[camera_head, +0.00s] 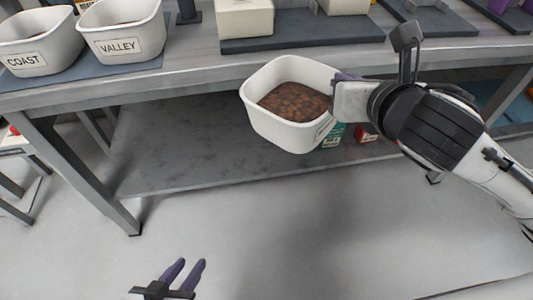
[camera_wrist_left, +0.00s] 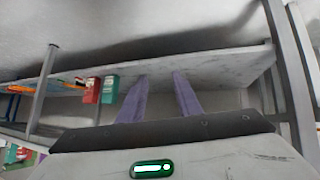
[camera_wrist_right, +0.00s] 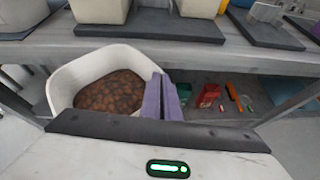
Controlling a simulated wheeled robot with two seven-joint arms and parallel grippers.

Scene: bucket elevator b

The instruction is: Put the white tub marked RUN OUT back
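A white tub (camera_head: 262,120) with brown, bean-like contents hangs in the air in front of the table. Its label faces right and cannot be read, so I cannot tell whether it says RUN OUT. My right gripper (camera_head: 343,78) is shut on the tub's right wall near the rim; its purple fingers (camera_wrist_right: 162,98) are close together at the tub (camera_wrist_right: 62,88) in the right wrist view. Two similar white tubs, COAST (camera_head: 40,48) and VALLEY (camera_head: 122,35), stand on the table. My left gripper (camera_head: 186,274) is low, open and empty; its fingers are apart in the left wrist view (camera_wrist_left: 160,82).
The grey table (camera_head: 200,68) has a blue-grey mat (camera_head: 90,77) under the labelled tubs and a dark mat (camera_head: 300,38) with cream boxes (camera_head: 245,18). A lower shelf (camera_head: 190,150) holds green (camera_wrist_right: 184,91) and red (camera_wrist_right: 208,95) boxes at right. The front floor is clear.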

